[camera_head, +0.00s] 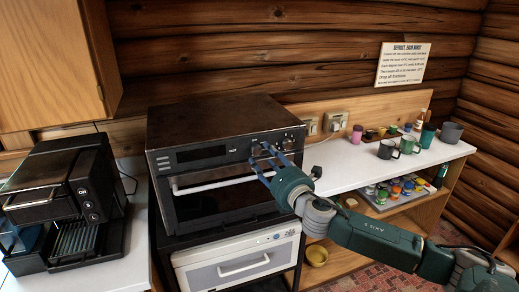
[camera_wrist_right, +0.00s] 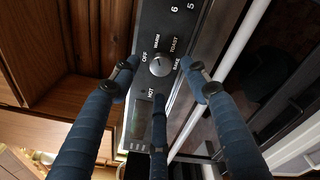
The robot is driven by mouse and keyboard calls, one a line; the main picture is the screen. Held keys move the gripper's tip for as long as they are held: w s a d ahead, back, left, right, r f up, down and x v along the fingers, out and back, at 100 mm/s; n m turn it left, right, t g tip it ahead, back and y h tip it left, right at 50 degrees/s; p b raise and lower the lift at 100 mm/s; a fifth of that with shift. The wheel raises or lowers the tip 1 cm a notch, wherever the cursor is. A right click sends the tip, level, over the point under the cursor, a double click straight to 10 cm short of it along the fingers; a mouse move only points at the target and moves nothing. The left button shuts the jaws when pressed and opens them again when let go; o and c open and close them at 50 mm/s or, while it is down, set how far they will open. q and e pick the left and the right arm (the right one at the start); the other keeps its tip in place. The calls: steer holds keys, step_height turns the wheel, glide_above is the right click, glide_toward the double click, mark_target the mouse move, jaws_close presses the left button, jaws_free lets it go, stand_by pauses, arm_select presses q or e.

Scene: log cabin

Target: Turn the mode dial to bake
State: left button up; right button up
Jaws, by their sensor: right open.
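The mode dial (camera_wrist_right: 161,65) is a round silvery knob on the dark control panel in the right wrist view. Printed labels OFF, WARM, TOAST and BAKE surround it. I cannot clearly tell which label its mark faces. My right gripper (camera_wrist_right: 158,72) is open, with blue fingers on either side of the dial and a third finger below it in the picture. I cannot tell whether any finger touches the dial. In the head view the right gripper (camera_head: 262,154) is at the front of the black oven (camera_head: 215,120), over its panel's right part, hiding the dial. My left gripper is not in view.
A silver oven handle (camera_head: 215,182) runs below the panel. A white appliance (camera_head: 235,265) stands under the oven. A coffee machine (camera_head: 65,190) stands left. The white counter (camera_head: 340,165) on the right holds mugs and jars, with a notice (camera_head: 403,63) above.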

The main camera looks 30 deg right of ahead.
mark_target(258, 151)
steer(key=shift+w+d+p, duration=0.2)
steer(key=shift+w+p, duration=0.05)
steer(key=shift+w, duration=0.75)
steer(key=shift+w+d+p, duration=0.15)
steer(key=shift+w+p, duration=0.1)
steer(key=shift+w, duration=0.7)
steer(key=c, duration=1.2)
steer(key=shift+o, duration=0.2)
